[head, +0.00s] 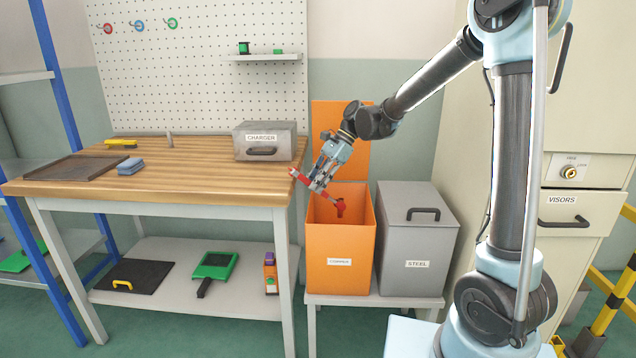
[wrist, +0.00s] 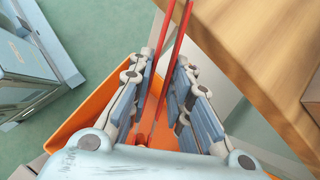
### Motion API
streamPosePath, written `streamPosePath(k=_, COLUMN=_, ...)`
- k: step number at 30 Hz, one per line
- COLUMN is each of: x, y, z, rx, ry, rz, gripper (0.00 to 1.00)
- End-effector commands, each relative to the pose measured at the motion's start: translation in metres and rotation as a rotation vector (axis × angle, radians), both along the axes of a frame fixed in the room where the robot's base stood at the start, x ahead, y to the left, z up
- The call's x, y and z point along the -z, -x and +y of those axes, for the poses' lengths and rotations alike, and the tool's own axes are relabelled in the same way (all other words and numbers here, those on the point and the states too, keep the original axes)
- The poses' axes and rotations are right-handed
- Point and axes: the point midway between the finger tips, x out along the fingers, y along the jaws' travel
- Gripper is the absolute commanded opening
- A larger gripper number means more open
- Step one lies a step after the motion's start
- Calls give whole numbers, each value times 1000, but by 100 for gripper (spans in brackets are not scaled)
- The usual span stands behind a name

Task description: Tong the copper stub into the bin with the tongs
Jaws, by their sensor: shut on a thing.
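My gripper (head: 319,180) is shut on the red tongs (head: 300,177), above the open orange bin (head: 341,260) near the table's right edge. In the wrist view, the two red arms of the tongs (wrist: 174,60) run between my gripper's fingers (wrist: 160,92). The tongs slant down to the right in the head view, with red parts (head: 340,207) low over or inside the bin mouth. The orange bin shows below my gripper in the wrist view too (wrist: 82,124). I cannot make out the copper stub in either view.
A grey bin (head: 418,245) labelled STEEL, with its lid on, stands right of the orange bin. The wooden workbench (head: 205,180) is on the left, bearing a grey CHARGER box (head: 265,150), a blue block (head: 130,166) and a dark tray (head: 62,172). A cabinet stands at right.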

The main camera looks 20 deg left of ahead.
Motion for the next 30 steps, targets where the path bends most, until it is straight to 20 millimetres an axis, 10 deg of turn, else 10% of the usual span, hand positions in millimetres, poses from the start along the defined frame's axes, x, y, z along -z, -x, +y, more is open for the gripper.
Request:
streamPosePath(k=3, x=0, y=0, z=0, rx=0, ry=0, rz=0, gripper=22)
streamPosePath(k=21, x=-2, y=0, z=0, rx=1, ry=0, rz=0, gripper=22)
streamPosePath(k=30, x=-34, y=0, z=-1, rx=1, ry=0, rz=0, gripper=22)
